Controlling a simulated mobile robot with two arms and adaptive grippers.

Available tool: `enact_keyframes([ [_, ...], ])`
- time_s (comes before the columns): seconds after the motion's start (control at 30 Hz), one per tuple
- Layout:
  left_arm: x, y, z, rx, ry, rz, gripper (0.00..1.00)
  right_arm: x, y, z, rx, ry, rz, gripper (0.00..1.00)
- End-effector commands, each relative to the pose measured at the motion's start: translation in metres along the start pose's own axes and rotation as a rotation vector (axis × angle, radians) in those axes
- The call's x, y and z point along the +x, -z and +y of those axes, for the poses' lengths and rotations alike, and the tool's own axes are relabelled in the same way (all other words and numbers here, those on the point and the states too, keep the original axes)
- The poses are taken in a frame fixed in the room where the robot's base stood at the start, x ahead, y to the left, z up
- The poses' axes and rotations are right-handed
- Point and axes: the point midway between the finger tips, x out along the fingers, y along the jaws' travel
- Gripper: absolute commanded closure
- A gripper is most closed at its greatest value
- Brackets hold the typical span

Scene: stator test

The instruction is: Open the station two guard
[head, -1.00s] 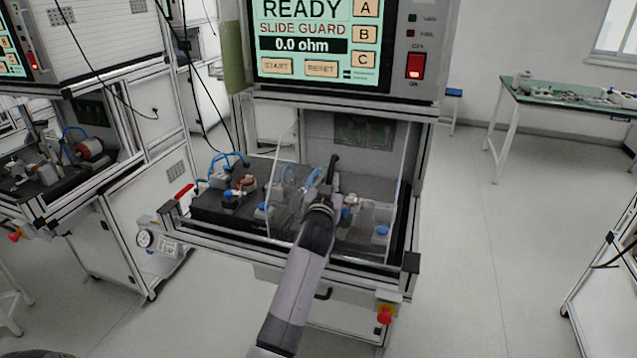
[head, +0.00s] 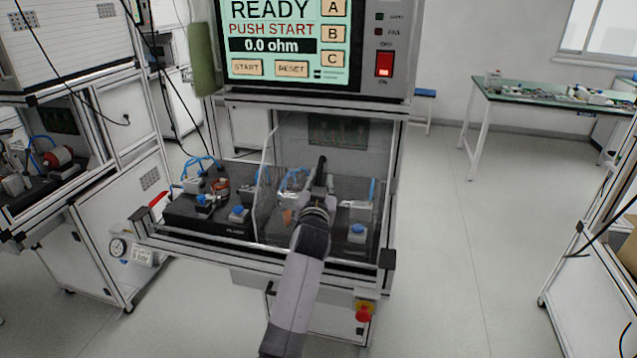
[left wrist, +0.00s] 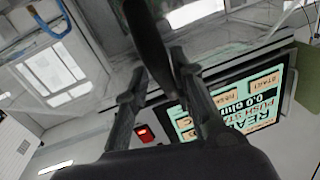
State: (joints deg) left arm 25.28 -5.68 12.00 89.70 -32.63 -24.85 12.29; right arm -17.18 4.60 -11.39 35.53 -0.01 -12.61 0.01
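The guard (head: 345,222) is a clear panel box over the right part of the test station's deck in the head view. Its left edge stands near the middle of the deck, and the left part of the deck is uncovered. A black upright handle (head: 321,172) is at the guard's front; it shows large in the left wrist view (left wrist: 150,42). My left gripper (head: 318,198) is at this handle. In the left wrist view its two fingers (left wrist: 160,68) lie on either side of the handle and appear to close on it. My right gripper is not in view.
The station screen (head: 285,38) reads READY, PUSH START, 0.0 ohm. Fixtures with blue hoses (head: 200,165) sit on the open left deck. A red emergency button (head: 363,313) is at the front right. Another station (head: 60,160) stands left. The floor (head: 450,270) to the right is clear.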

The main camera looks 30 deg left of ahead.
Motion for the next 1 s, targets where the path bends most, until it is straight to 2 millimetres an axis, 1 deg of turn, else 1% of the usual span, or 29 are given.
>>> enact_keyframes([
  [0.03,0.0,0.0,0.0,0.0,0.0,0.001,0.72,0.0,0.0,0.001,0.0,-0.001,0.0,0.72],
  [0.1,0.0,0.0,0.0,-0.001,0.0,0.001,0.68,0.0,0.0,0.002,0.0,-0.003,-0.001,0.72],
  [0.37,0.0,0.0,-0.001,-0.001,0.002,0.001,0.68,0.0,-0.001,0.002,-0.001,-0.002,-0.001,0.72],
  [0.47,-0.004,-0.001,-0.001,-0.001,0.002,0.0,0.68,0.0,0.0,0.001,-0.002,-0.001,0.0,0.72],
  [0.57,-0.016,-0.001,0.0,-0.002,0.001,0.0,0.68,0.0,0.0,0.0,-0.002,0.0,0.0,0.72],
  [0.8,-0.055,-0.001,0.0,-0.003,0.0,0.0,0.68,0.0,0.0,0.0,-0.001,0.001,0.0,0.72],
  [0.9,-0.067,-0.001,0.0,-0.002,0.0,0.0,0.68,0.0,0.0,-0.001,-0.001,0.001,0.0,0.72],
  [1.0,-0.073,0.0,0.0,-0.001,0.0,0.0,0.68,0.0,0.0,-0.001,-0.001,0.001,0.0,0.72],
])
